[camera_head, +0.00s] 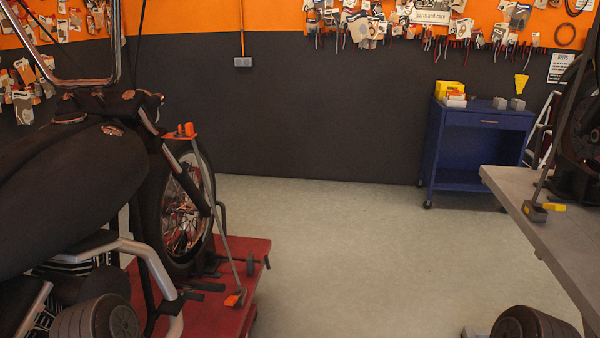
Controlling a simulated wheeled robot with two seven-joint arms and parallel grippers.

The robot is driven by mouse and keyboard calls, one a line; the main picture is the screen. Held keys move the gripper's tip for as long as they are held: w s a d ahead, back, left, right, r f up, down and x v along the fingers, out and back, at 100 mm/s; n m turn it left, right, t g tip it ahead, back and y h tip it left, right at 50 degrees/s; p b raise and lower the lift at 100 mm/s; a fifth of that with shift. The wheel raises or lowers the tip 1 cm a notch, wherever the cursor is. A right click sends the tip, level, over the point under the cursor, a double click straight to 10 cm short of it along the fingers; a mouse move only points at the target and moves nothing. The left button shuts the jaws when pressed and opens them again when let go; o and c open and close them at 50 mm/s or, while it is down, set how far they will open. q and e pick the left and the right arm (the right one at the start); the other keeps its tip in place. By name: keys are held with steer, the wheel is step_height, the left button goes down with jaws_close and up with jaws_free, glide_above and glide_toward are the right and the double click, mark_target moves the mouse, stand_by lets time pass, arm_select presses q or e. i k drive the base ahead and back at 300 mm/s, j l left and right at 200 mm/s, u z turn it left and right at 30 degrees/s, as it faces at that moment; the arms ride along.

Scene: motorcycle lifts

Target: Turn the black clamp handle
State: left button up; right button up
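A black wheel clamp (212,262) sits at the front end of the red lift (262,248), beside the motorcycle's front wheel (180,218). A black bar with a small round end (251,265) sticks out to the right of it and looks like the clamp handle. I cannot tell its exact turn angle. Neither of my grippers shows in the head view. Dark rounded parts at the bottom left and bottom right look like my own arm links.
A dark motorcycle (75,190) fills the left side. A slanted strap (215,215) with orange ends runs down to the red lift. A grey lift table (545,235) stands on the right. A blue cart (475,150) stands by the back wall. The middle floor is clear.

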mark_target(265, 261)
steer(key=i+u, duration=0.1)
steer(key=u, duration=0.2)
steer(key=i+l, duration=1.1)
steer(key=i, duration=0.15)
steer(key=i+l, duration=1.05)
steer(key=i, duration=0.2)
steer(key=j+u, duration=0.05)
